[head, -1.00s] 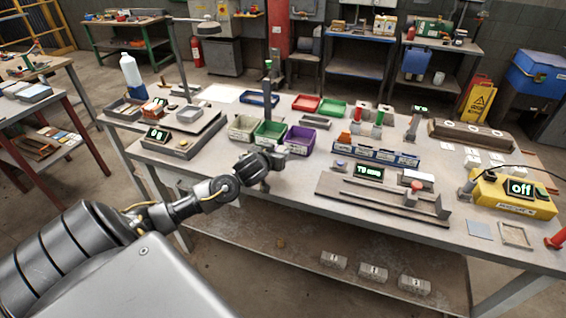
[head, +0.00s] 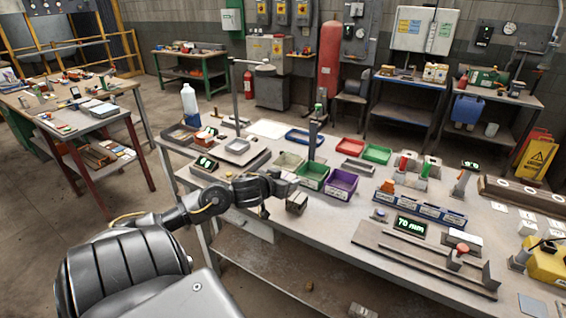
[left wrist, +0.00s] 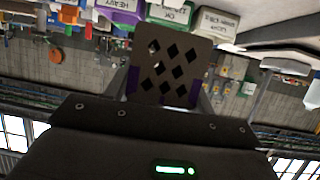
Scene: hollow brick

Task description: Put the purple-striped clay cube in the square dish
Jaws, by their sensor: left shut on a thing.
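My left gripper (head: 282,190) is shut on a grey-brown clay cube (head: 297,203) near the table's front edge, in front of the purple bin. In the left wrist view the cube (left wrist: 168,68) shows a face with several diamond-shaped holes, and purple shows along its lower sides. A shallow pale square dish (head: 237,146) sits on the grey device at the table's left end; I cannot tell whether it is the task's dish. My right gripper is not in view.
Purple (head: 341,184), green (head: 313,175) and pale (head: 287,161) bins stand just behind the cube. A thin post (head: 312,140) rises near them. To the right are a display (head: 410,224) and a long rail fixture (head: 425,258). A bottle (head: 189,104) stands at the back left.

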